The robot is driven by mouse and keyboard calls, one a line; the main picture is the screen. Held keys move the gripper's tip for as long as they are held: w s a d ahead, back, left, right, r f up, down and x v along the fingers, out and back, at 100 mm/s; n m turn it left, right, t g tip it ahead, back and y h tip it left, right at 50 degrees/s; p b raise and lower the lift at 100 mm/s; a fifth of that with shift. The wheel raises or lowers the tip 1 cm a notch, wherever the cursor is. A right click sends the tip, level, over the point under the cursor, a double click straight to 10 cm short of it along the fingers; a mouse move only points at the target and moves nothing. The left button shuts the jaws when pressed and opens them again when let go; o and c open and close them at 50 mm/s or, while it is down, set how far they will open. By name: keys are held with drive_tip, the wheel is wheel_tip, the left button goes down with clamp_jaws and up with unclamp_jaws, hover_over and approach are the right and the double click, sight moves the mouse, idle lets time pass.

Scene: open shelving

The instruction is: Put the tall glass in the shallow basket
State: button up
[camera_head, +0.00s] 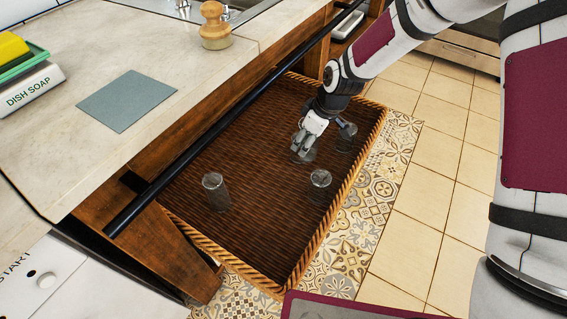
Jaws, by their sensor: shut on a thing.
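The shallow basket (305,262) is a large brown wicker tray with a braided rim, low beside the counter. My gripper (302,147) is over the far half of the basket, pointing down and shut on a clear glass (309,156). My fingers partly cover this glass, and I cannot tell whether its base touches the basket floor. Another clear glass (215,191) stands in the basket at the left. A further one (320,187) stands nearer the right rim. One more glass (346,140) shows just right of my gripper, partly hidden.
A dark rail (225,122) runs along the counter's front, over the basket's left side. The counter (190,55) holds a wooden-handled brush (214,25), a grey cloth (126,101) and a dish soap holder (31,88). The near part of the basket floor is clear.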

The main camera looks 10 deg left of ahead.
sight(319, 140)
wheel_tip(319, 140, down, 10)
drive_tip(key=b, duration=0.3)
drive_tip(key=shift+r, duration=0.2)
drive_tip(key=shift+f, duration=0.15)
drive_tip(key=o, duration=1.1)
drive_tip(key=p+v, duration=0.3)
drive_tip(key=v, duration=0.9)
drive_tip(key=shift+p, duration=0.35)
